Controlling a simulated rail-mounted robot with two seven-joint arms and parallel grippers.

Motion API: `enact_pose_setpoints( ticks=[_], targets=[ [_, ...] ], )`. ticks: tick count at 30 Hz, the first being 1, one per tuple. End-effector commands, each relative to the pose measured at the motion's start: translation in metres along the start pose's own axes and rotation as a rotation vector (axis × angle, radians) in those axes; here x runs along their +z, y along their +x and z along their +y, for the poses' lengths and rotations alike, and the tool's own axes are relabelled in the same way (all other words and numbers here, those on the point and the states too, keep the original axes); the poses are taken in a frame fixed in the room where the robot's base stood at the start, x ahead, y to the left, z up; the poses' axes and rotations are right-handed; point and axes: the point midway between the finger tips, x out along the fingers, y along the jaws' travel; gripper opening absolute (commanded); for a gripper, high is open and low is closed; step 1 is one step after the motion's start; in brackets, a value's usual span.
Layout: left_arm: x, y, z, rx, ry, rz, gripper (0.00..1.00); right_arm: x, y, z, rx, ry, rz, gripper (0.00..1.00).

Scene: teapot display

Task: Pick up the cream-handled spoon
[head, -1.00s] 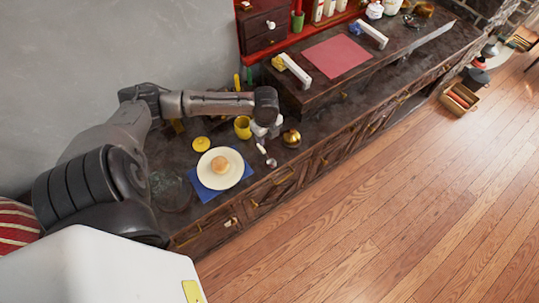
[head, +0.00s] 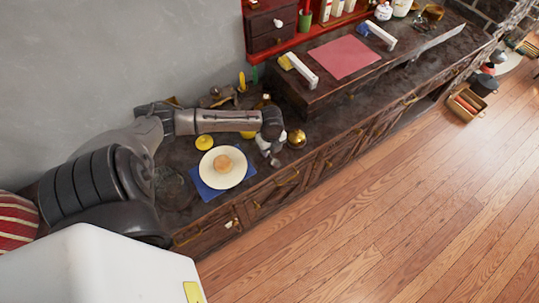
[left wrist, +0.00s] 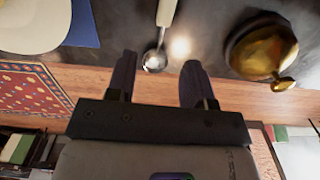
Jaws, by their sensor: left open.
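The cream-handled spoon shows in the left wrist view, with its pale handle (left wrist: 166,12) running to the top edge and its round metal bowl (left wrist: 155,61) lower down. It lies on the dark counter. My left gripper (left wrist: 159,58) is open and empty. Its two dark fingers appear on either side of the spoon's bowl in that view; whether they are at the spoon's height I cannot tell. In the head view my left gripper (head: 270,148) is over the counter, right of the plate, and largely hides the spoon. My right gripper is not in view.
A brass pot (head: 297,138) stands close to the right of the gripper, also large in the left wrist view (left wrist: 262,45). A cream plate (head: 222,167) with a bun rests on a blue napkin (head: 206,190) to the left. A yellow lid (head: 204,142) lies behind the plate.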

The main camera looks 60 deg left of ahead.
Motion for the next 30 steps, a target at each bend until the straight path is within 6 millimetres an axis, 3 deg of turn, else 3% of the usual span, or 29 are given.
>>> enact_pose_setpoints(
  ticks=[10,19,30],
  targets=[
    [0.001,0.043,0.0,0.0,-0.002,0.001,0.48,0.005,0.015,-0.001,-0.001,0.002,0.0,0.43],
    [0.002,0.048,0.0,0.0,0.0,-0.001,0.48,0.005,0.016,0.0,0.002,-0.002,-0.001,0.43],
    [0.002,0.048,0.0,0.0,0.0,-0.001,0.13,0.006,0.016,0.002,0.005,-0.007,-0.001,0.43]
  ],
)
